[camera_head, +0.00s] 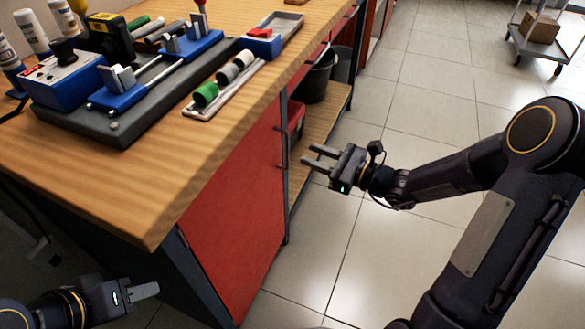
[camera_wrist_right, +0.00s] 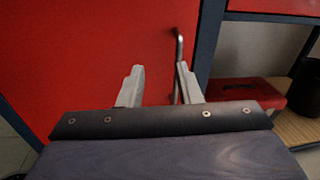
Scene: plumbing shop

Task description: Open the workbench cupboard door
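The red cupboard door (camera_head: 235,215) is in the side of the workbench (camera_head: 215,150) and looks shut. It fills much of the right wrist view (camera_wrist_right: 90,50). A thin upright metal handle (camera_wrist_right: 179,45) stands near its right edge. My right gripper (camera_head: 314,158) is open and empty, pointing at the bench front. In the wrist view its fingers (camera_wrist_right: 160,72) are spread, with the handle by the right-hand finger; I cannot tell whether they touch. My left gripper (camera_head: 150,290) is low by the bench's near corner, and its finger gap does not show clearly.
Tools and blue fixtures (camera_head: 120,95) cover the wooden top. Right of the door is an open shelf (camera_head: 318,130) with a red box (camera_wrist_right: 245,92) and a dark bucket (camera_head: 318,78). A trolley with a cardboard box (camera_head: 540,28) stands far right. The tiled floor between is clear.

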